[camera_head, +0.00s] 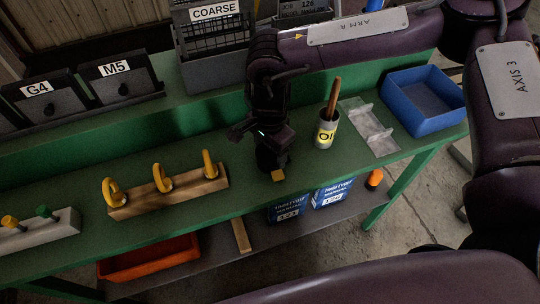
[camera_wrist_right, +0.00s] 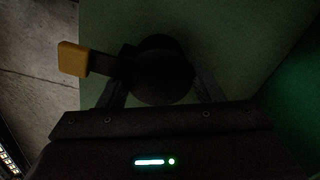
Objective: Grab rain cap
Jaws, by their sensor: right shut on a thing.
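The rain cap (camera_wrist_right: 163,70) is a dark round piece with a short arm that ends in a yellow tab (camera_wrist_right: 73,59). In the head view it shows as a dark shape (camera_head: 268,160) under my right gripper, with the yellow tab by the bench's front edge. My right gripper (camera_head: 262,143) points down and is shut on the cap, with one finger on each side of it in the right wrist view (camera_wrist_right: 158,88). I cannot tell whether the cap touches the bench top. My left gripper is not in view.
On the green bench (camera_head: 225,153) stand a wooden block (camera_head: 170,193) with yellow hooks, a cup (camera_head: 326,131) with a wooden handle, a clear plate (camera_head: 370,128) and a blue bin (camera_head: 424,100). A COARSE basket (camera_head: 214,50) stands behind. Blue boxes (camera_head: 333,193) sit below.

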